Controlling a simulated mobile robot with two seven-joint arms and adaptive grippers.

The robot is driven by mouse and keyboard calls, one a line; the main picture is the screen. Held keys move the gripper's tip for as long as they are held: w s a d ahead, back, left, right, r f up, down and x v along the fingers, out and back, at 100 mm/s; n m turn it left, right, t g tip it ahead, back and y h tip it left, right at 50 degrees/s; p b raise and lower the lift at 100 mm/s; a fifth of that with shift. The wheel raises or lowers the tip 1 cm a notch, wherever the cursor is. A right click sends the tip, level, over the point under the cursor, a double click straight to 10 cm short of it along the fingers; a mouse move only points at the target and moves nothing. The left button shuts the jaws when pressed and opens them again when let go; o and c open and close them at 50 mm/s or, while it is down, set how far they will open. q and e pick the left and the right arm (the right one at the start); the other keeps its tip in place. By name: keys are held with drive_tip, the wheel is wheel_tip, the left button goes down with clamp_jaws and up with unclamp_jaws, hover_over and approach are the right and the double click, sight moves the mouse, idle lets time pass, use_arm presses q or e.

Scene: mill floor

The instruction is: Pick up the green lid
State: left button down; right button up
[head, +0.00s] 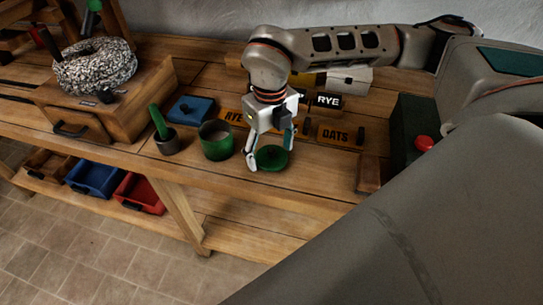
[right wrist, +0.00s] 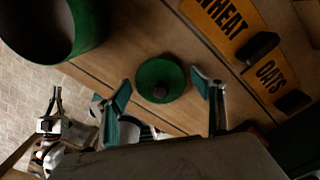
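The green lid (head: 272,158) is a round disc with a dark knob in its middle, and lies flat on the wooden bench near its front edge. It also shows in the right wrist view (right wrist: 171,73). My right gripper (head: 271,152) is open above the lid, with one finger on each side. In the right wrist view its fingertips (right wrist: 161,86) stand apart with the lid beyond and between them; I cannot tell whether they touch it. What seems to be my left gripper (right wrist: 52,105) shows small and dark at the lower left of the right wrist view.
A green open pot (head: 216,140) stands just left of the lid, then a mortar with green pestle (head: 165,141) and a blue box (head: 191,110). Yellow label boards, including OATS (head: 336,136), lie behind. A dark box with a red button (head: 424,143) stands right.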

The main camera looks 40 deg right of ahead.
drive_tip(key=c, duration=0.6)
drive_tip(key=shift+r, duration=0.1)
